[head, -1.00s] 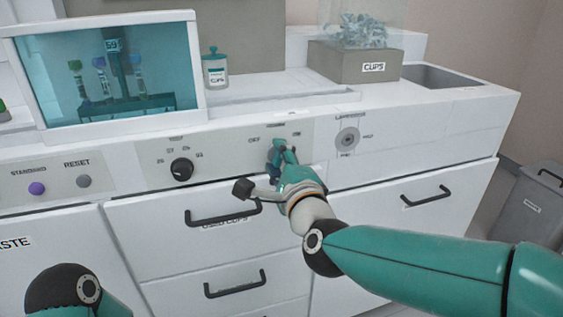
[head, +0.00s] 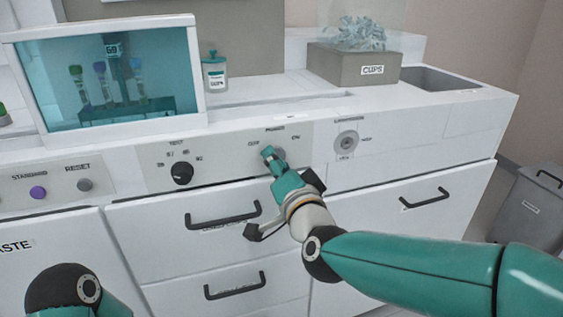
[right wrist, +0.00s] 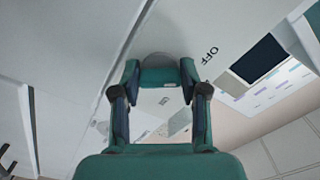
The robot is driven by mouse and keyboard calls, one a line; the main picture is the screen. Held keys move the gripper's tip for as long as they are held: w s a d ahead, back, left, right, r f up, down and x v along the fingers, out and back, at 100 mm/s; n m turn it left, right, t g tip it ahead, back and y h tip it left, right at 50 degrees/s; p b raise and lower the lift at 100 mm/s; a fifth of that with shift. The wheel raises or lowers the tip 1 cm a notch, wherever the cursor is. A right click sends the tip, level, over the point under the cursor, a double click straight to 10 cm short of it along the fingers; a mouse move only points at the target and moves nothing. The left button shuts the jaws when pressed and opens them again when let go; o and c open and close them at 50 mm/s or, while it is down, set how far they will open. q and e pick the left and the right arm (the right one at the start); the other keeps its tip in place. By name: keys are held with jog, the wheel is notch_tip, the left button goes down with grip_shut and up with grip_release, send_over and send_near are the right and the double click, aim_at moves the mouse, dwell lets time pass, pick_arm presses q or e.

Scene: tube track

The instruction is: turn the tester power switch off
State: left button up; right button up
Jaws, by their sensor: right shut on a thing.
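The tester power switch sits on the white front panel (head: 222,157) under the "POWER" label, between the "OFF" (head: 253,142) and "ON" (head: 295,138) marks. My right gripper (head: 272,157) is at the switch and shut on it, covering most of it in the head view. In the right wrist view a grey rounded edge of the power switch (right wrist: 157,56) shows just beyond the fingertips (right wrist: 158,76), with "OFF" to its right. The switch's exact pointing direction is hidden. My left gripper is out of view; only part of that arm shows at the bottom left.
A black test dial (head: 182,173) and a round key-like fitting (head: 347,141) flank the switch. Purple (head: 38,192) and grey (head: 84,185) buttons are at the left. Drawer handles (head: 223,215) jut out below. A grey bin (head: 533,205) stands at the right.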

jog(key=shift+f+n, duration=0.4)
jog(key=shift+n, duration=0.6)
jog(key=shift+a, duration=0.1)
jog(key=o, duration=1.1)
jog(key=shift+o, duration=0.2)
jog(key=shift+r, duration=0.1)
jog(key=shift+r, duration=0.1)
jog(key=v, duration=1.2)
